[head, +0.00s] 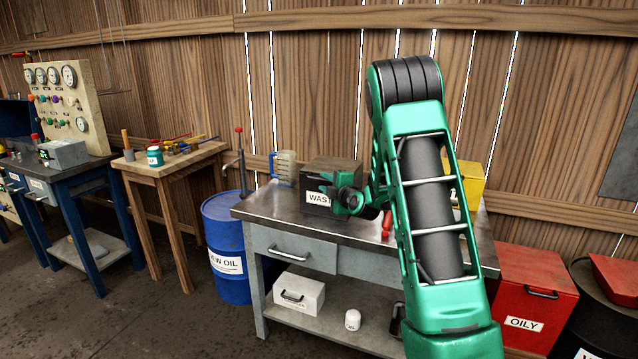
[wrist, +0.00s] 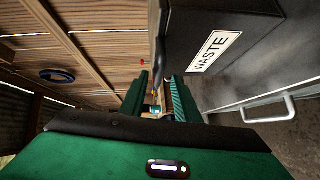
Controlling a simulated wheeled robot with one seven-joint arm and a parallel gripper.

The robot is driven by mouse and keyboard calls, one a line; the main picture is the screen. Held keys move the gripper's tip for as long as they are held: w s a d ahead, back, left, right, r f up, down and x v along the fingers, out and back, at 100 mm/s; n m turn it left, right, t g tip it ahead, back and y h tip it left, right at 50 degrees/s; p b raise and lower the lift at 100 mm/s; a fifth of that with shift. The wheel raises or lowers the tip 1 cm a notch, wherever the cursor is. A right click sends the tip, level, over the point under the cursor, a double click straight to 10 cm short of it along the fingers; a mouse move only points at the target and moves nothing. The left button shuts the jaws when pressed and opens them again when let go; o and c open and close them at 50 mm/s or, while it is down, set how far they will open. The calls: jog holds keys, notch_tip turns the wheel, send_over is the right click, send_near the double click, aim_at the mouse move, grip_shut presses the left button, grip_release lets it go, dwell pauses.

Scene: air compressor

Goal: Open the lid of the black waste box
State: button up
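The black waste box (head: 318,172) stands on the grey metal workbench, with a white label reading "WAS…" on its front, partly covered by my gripper. Its lid looks shut. I cannot tell whether a finger touches the box.
The workbench (head: 268,212) has a drawer below the box. A yellow container (head: 470,180) is partly behind my arm. A blue barrel (head: 226,250) stands left.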

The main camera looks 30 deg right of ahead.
aim_at(322, 180)
jog(key=shift+w+d+f, duration=0.15)
jog(key=shift+w, duration=1)
jog(key=shift+w+d+f, duration=0.1)
jog(key=shift+w+f, duration=0.05)
jog(key=shift+w, duration=1)
grip_shut()
